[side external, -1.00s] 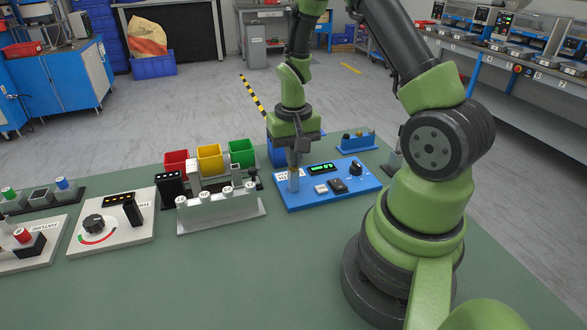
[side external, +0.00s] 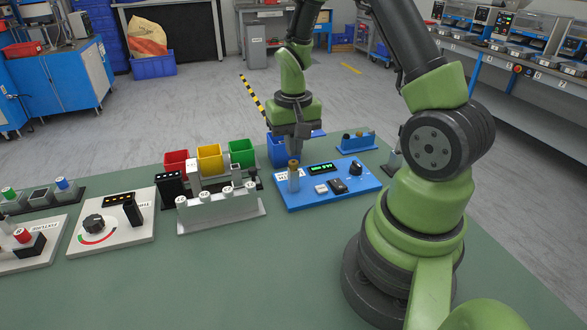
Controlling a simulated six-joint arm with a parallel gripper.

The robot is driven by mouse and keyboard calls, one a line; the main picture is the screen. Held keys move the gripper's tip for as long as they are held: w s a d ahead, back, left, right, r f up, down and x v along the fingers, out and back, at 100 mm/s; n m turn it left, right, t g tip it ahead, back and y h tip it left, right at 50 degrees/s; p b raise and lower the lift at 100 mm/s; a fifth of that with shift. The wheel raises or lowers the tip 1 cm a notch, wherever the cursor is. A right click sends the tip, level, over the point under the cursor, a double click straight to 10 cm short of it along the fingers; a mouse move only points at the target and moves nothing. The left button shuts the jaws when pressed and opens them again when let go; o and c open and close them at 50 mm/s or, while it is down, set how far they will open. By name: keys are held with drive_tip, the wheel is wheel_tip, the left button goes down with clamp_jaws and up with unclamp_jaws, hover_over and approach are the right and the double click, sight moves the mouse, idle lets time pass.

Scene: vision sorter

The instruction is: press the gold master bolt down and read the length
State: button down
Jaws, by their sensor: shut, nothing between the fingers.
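The gold master bolt (side external: 293,164) stands upright in a grey cylindrical holder (side external: 293,182) at the left end of the blue gauge box (side external: 352,190). Its gold top shows above the holder. The box's dark display (side external: 321,168) is lit with green characters, too small to read surely. My gripper (side external: 299,150) is shut and empty, pointing down just behind and above the bolt. It looks apart from the bolt, though the exact gap cannot be told.
The blue box also carries a black knob (side external: 356,168) and small buttons. To its left stands a grey rack (side external: 217,213) with several numbered posts. Red (side external: 176,162), yellow (side external: 209,158) and green (side external: 241,152) bins stand behind the rack. The front of the green table (side external: 230,285) is clear.

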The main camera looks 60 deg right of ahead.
sight(293, 163)
drive_tip(key=shift+r, duration=2.75)
drive_tip(key=s+a+r+n+t+y, duration=0.1)
drive_tip(key=s+a+r+n+t, duration=0.1)
drive_tip(key=s+a+r, duration=0.3)
drive_tip(key=s+a+r+n+t+y, duration=0.1)
drive_tip(key=s+a+r+n+t, duration=0.2)
drive_tip(key=a+r, duration=0.7)
drive_tip(key=shift+s+a+t, duration=0.25)
drive_tip(key=shift+s+t, duration=0.85)
drive_tip(key=shift+s, duration=0.15)
